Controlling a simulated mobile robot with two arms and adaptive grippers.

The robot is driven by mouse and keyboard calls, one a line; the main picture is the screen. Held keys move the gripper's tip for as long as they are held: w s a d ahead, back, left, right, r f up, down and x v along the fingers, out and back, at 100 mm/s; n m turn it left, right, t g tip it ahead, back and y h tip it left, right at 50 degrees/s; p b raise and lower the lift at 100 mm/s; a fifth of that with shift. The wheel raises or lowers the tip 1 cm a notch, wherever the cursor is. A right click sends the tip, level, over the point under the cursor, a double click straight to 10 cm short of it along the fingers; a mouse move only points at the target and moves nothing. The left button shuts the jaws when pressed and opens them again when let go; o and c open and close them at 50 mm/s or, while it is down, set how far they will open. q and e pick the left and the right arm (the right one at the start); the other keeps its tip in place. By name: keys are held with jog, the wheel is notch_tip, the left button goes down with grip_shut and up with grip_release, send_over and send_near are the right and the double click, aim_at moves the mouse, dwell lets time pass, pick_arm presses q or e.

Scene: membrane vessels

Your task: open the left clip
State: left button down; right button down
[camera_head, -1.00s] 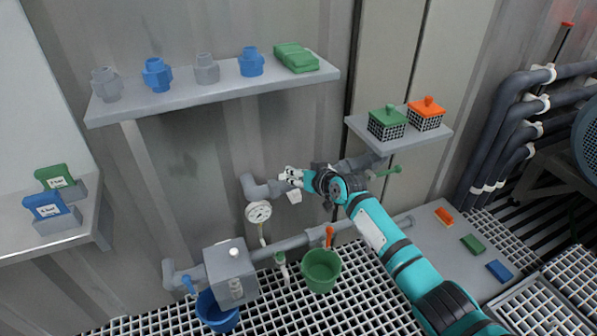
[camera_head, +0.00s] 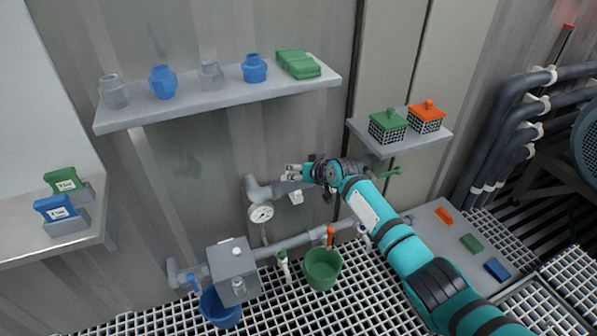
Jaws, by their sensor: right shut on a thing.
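My right gripper (camera_head: 289,172) is at the upper grey pipe, the membrane vessel (camera_head: 260,193), just right of its elbow. Its fingers look shut on a small pale part there, which I take to be the left clip; the fingers and distance hide most of it. A small white block (camera_head: 296,198) shows just below the fingers, and I cannot tell whether it belongs to the clip. My right wrist and forearm cover the vessel's middle. A green handle (camera_head: 390,171) shows at the vessel's right end. My left gripper is out of view.
A pressure gauge (camera_head: 261,213) sits close below the gripper. A shelf (camera_head: 215,98) with blue and grey fittings is above left. A smaller shelf (camera_head: 412,144) with two baskets is above right. Below are a lower pipe, a green bucket (camera_head: 322,270) and a blue bucket (camera_head: 221,314).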

jog(key=shift+s+a, duration=0.15)
jog(key=shift+a, duration=0.2)
jog(key=c, duration=1.1)
grip_release()
jog(key=shift+d, duration=0.1)
jog(key=shift+s+d+r, duration=0.15)
jog(key=shift+d+r, duration=0.1)
jog(key=shift+d, duration=0.05)
jog(key=v, duration=1.1)
jog(key=shift+s+a, duration=0.1)
jog(key=shift+c, duration=0.2)
